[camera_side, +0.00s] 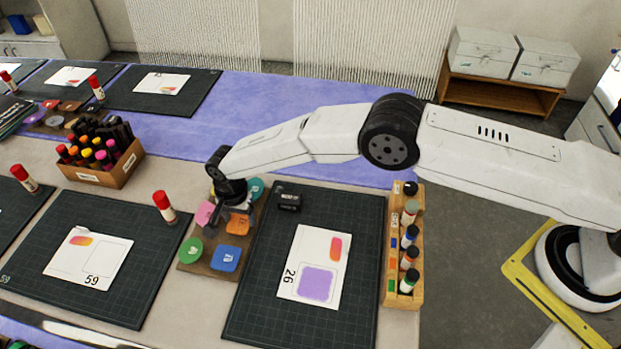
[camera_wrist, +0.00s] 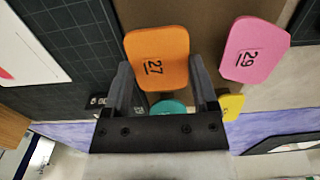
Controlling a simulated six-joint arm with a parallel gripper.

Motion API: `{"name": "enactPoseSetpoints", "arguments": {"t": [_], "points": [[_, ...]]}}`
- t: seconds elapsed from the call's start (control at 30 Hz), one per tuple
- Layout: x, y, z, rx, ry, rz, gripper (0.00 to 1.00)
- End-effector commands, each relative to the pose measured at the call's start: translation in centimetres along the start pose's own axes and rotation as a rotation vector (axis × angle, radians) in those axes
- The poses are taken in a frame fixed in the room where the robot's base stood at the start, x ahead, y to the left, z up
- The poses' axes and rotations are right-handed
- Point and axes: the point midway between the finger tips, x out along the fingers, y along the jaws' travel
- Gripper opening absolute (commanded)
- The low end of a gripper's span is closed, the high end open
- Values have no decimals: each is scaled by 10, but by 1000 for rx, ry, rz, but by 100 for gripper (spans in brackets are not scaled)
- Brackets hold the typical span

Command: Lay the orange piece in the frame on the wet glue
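The orange piece (camera_side: 238,223), marked 27, lies on a brown board (camera_side: 206,262) among other coloured pieces. It also shows in the wrist view (camera_wrist: 157,55). My gripper (camera_side: 236,208) is low over the board, with its fingers apart near the piece's two sides in the wrist view (camera_wrist: 161,75). I cannot tell whether the fingers touch it. The white card (camera_side: 298,259), marked 26, lies on the dark cutting mat (camera_side: 262,300) to the right. Its lower frame holds a purple glue patch (camera_side: 317,283). An orange-pink shape (camera_side: 335,248) is printed above.
A pink piece (camera_wrist: 255,50), marked 29, lies beside the orange one; green (camera_side: 189,251) and blue (camera_side: 225,258) pieces lie in front. A black block (camera_side: 289,201) sits on the mat's far edge. A bottle rack (camera_side: 403,250) stands right; a glue stick (camera_side: 164,206) stands left.

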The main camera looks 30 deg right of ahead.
Motion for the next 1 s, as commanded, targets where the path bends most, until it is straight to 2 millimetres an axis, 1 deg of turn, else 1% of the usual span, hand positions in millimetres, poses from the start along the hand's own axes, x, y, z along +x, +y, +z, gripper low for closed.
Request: {"name": "enactPoseSetpoints", "arguments": {"t": [0.27,1.0], "points": [[-3,0,0,0,0,-1,46],[-29,0,0,0,0,-1,46]]}}
